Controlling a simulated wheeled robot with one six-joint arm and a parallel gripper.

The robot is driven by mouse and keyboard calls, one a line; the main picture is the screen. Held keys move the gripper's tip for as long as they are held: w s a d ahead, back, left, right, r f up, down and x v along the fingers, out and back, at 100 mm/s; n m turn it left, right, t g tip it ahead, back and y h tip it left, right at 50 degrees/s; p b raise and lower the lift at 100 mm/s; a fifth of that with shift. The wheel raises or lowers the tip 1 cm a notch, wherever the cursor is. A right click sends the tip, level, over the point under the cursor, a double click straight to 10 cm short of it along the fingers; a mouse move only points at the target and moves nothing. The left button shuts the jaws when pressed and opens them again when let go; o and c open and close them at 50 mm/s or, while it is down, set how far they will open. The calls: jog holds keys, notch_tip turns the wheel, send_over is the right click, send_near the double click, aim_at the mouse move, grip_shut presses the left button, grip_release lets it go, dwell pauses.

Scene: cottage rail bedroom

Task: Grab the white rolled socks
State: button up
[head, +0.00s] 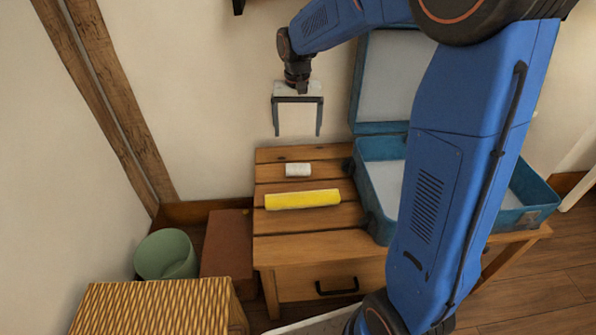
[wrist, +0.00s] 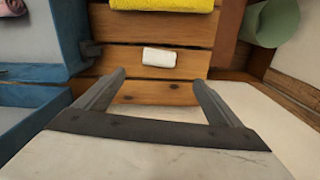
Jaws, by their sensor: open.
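The white rolled socks (head: 298,170) lie on the slatted wooden table (head: 275,245), behind a yellow roll. In the wrist view the white rolled socks (wrist: 159,57) sit on a slat beyond the fingertips, between the two fingers' lines. My gripper (head: 297,133) is open and empty, above the back of the table near the wall. In the wrist view my gripper (wrist: 157,82) shows both fingers spread with nothing between them. The socks are apart from the fingers.
The yellow roll (head: 303,199) lies just in front of the socks. An open blue suitcase (head: 374,196) stands to the right, its lid (head: 358,90) raised. A green bin (head: 166,255), a brown box (head: 228,243) and a wicker box (head: 155,307) stand left of the table.

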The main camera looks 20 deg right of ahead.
aim_at(298, 165)
notch_tip(298, 165, down, 17)
jog(key=shift+s+r, duration=0.1)
jog(key=shift+s, duration=0.05)
dwell(0.6)
jog(key=shift+c, duration=0.3)
jog(key=c, duration=1.1)
